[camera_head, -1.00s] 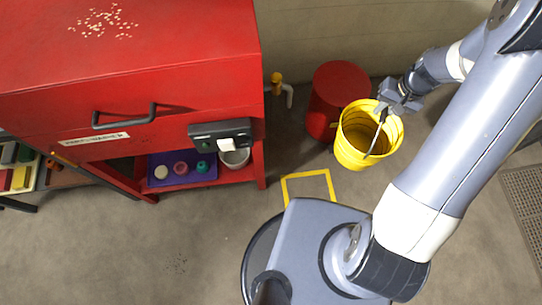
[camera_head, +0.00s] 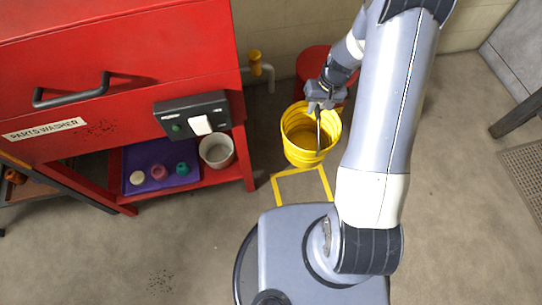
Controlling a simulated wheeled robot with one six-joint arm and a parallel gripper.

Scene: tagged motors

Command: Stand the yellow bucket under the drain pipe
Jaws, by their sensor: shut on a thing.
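The yellow bucket (camera_head: 300,155) is upright and looks empty, with its thin handle raised. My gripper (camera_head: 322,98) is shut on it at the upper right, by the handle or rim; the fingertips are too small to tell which. The drain pipe (camera_head: 270,78) is a pale elbow with a yellow valve (camera_head: 255,62) on the right side of the red parts washer. The bucket is to the right of the pipe and nearer to me, not under its mouth. Whether the bucket touches the floor is unclear.
A yellow floor outline (camera_head: 279,192) lies just in front of the bucket, partly hidden by my base. A red drum (camera_head: 312,60) stands behind the bucket. The parts washer (camera_head: 120,60) has a lower shelf with a white pot (camera_head: 216,150) and a purple tray (camera_head: 133,158).

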